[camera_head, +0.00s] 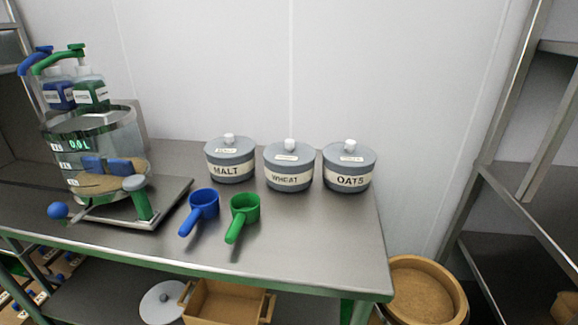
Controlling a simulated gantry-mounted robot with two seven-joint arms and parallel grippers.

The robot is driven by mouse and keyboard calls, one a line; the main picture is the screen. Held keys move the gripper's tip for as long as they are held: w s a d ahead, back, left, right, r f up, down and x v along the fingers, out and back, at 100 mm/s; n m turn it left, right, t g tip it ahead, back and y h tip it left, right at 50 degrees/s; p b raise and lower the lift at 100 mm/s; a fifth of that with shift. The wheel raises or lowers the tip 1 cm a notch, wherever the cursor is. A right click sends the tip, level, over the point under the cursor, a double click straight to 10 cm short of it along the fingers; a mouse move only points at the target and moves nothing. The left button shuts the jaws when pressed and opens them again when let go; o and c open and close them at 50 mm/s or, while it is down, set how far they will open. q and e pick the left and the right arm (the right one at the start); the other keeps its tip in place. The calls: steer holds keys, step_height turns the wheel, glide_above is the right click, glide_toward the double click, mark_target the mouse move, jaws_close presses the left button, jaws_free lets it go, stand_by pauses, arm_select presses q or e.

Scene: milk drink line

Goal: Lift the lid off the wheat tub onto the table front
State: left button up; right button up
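The wheat tub (289,181) is a round grey-blue tub with a pale band reading WHEAT. It stands upright on the steel table (320,240) between the malt tub (230,171) and the oats tub (348,182). Its grey lid (276,152) sits on top, with a white knob (290,145) in the middle. The front of the table before the wheat tub is bare. Neither of my grippers is in view.
A blue scoop (204,205) and a green scoop (244,208) lie front left of the wheat tub. A clear vessel (120,135) with pump bottles stands at the left. A wooden crate (225,305) and a loose grey lid (161,302) are below the table.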

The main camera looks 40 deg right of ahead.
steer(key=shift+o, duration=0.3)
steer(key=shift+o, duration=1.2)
